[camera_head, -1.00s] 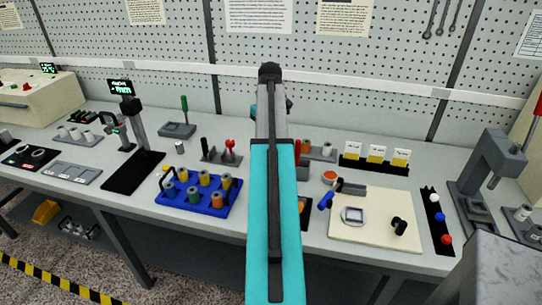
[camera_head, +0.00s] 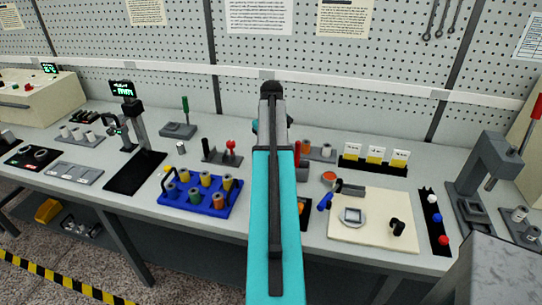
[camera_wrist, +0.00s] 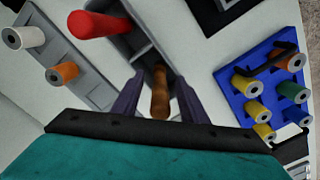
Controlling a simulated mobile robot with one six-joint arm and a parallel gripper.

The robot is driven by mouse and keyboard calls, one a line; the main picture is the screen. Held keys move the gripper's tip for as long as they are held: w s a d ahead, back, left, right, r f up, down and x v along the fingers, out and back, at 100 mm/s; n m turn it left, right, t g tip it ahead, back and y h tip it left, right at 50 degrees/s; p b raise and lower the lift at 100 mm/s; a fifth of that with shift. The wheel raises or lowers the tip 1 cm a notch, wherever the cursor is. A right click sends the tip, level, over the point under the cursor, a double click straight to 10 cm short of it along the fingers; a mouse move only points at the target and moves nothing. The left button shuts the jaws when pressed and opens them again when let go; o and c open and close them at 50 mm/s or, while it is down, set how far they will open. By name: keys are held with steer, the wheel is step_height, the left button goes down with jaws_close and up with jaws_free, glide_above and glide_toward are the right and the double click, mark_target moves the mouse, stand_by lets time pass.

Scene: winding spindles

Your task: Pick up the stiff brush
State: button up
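In the wrist view, a brown, wooden-looking handle (camera_wrist: 160,94) stands in a grey holder (camera_wrist: 138,38). It appears to be the stiff brush, but no bristles show. My gripper (camera_wrist: 157,100) is open, with its two dark fingers on either side of the brown handle. I cannot tell whether either finger touches it. A thicker red handle (camera_wrist: 97,24) rises from the same holder, beyond the fingers. In the head view my arm hides the gripper and the brown handle; a piece of the holder (camera_head: 302,174) shows right of the arm.
A blue rack of spools (camera_head: 177,206) stands left of my arm. A grey tray with spools (camera_wrist: 92,88) is close by the holder in the wrist view. A cream board (camera_head: 375,236) lies to the right. A pegboard wall (camera_head: 330,110) rises behind the bench.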

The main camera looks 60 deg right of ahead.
steer(key=shift+f, duration=0.1)
stand_by(0.5)
jaws_close()
steer(key=shift+r+b, duration=1.35)
steer(key=shift+r, duration=3.7)
